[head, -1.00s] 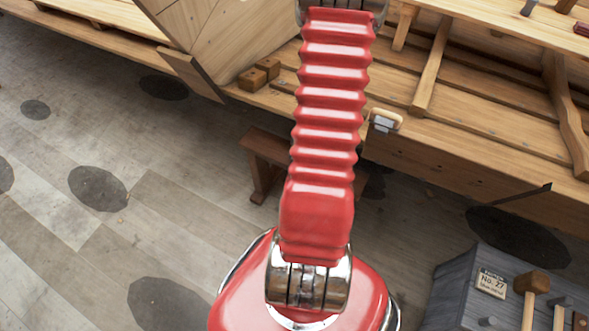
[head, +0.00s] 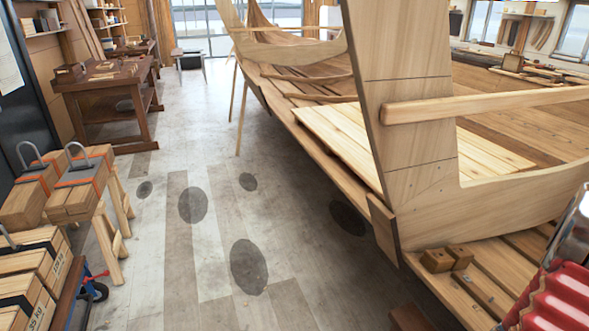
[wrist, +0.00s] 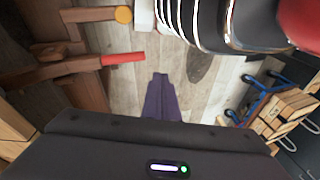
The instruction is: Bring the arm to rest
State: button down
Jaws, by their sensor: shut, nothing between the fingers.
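My gripper (wrist: 160,97) shows in the wrist view as dark, tapering fingers, closed together with nothing held between them. It points over the grey plank floor. The head view does not show the gripper. Only a piece of my red ribbed arm (head: 557,300) with a chrome joint shows there, at the lower right corner. In the wrist view, red, black and chrome parts of my own body fill the upper right, close to the gripper.
The wooden hull (head: 410,150) fills the right of the head view, with two small wooden blocks (head: 447,259) on its planking. Boxes on trestles (head: 75,190) stand left. The floor (head: 205,240) between is clear. In the wrist view, a blue trolley (wrist: 250,100) is right and wooden beams (wrist: 60,68) left.

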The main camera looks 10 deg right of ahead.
jog(key=w+a+r+t+h, duration=0.1)
jog(key=w+a+r, duration=0.1)
jog(key=a+r, duration=1.2)
jog(key=w+a+r+t+h, duration=0.2)
jog(key=a+r, duration=1.2)
jog(key=r, duration=0.7)
jog(key=shift+w+a+r+n+t, duration=0.15)
jog(key=shift+w+a+n+t, duration=0.15)
jog(key=shift+w, duration=0.55)
